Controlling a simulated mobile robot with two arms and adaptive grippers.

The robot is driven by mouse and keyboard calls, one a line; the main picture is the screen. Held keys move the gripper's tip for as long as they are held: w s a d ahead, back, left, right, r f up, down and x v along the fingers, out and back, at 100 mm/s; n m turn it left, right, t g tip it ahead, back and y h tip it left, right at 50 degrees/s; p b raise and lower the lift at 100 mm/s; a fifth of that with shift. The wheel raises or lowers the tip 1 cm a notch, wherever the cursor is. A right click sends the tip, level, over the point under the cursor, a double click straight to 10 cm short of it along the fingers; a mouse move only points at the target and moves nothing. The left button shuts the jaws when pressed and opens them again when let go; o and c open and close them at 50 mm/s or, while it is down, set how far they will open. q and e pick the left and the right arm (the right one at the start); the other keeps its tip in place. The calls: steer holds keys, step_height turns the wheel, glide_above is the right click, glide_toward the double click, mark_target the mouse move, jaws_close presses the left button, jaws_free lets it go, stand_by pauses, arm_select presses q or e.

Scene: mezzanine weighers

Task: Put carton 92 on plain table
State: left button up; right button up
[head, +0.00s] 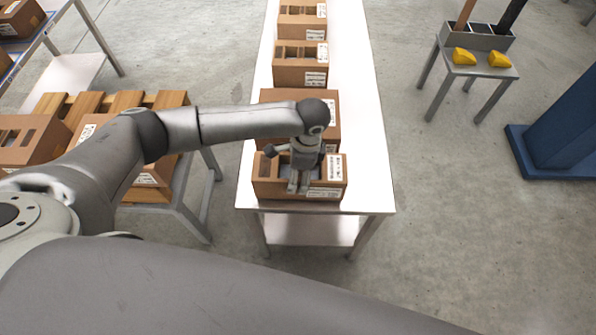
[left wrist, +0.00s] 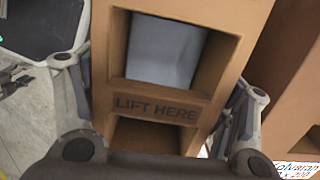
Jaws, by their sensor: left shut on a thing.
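My left gripper (head: 298,183) is shut on an open-topped brown carton (head: 265,188) at the near end of a long white-topped table (head: 367,185). In the left wrist view its fingers (left wrist: 160,115) sit on both sides of the carton's middle part (left wrist: 225,70), which reads "LIFT HERE" between two openings. I cannot read a number on its label, so I cannot tell whether it is carton 92. I cannot tell whether its base touches the table. My right gripper is not in view.
A larger carton (head: 325,110) stands right behind the held one, with more cartons (head: 300,65) in a row further back. At left, a table with wooden slats (head: 170,98) bears cartons. At right stand a small stool with yellow items (head: 463,56) and a blue post (head: 560,130).

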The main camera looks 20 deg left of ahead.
arm_select(q)
steer(key=shift+f, duration=0.35)
steer(key=shift+f, duration=0.15)
steer(key=o, duration=1.9)
steer(key=shift+o, duration=0.2)
steer(key=r, duration=0.4)
steer(key=d+r, duration=0.1)
steer(key=r, duration=0.7)
steer(key=shift+w+d+r, duration=0.15)
steer(key=shift+w, duration=0.1)
